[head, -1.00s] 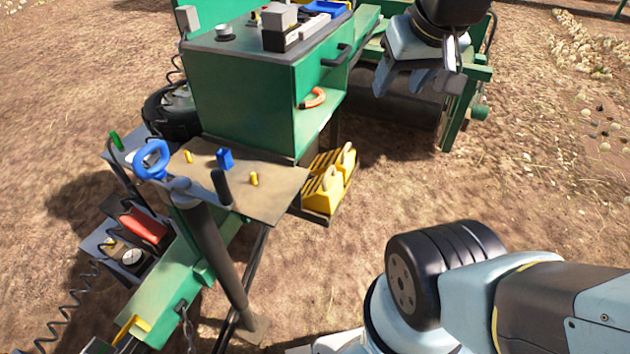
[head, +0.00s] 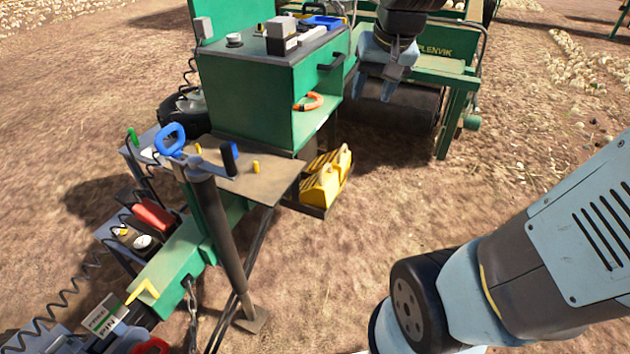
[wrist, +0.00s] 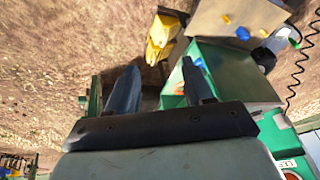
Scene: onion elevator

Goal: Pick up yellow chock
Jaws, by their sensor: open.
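Two yellow chocks with carry handles sit side by side on a low dark shelf beside the green cabinet; I mark one yellow chock (head: 322,183) in the head view. In the wrist view the yellow chock (wrist: 160,38) shows beyond the fingers, near the top. My gripper (head: 373,90) is open and empty. It hangs in the air to the upper right of the chocks in the head view, in front of the roller, clear of them. In the wrist view its two fingers (wrist: 163,82) are apart with nothing between them.
The green cabinet (head: 250,95) stands left of my gripper, with an orange shackle-like piece (head: 308,102) on its open shelf. A brown board (head: 262,180) with small pegs and a post with a blue handle (head: 170,140) are nearer. Bare soil is open right of the chocks.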

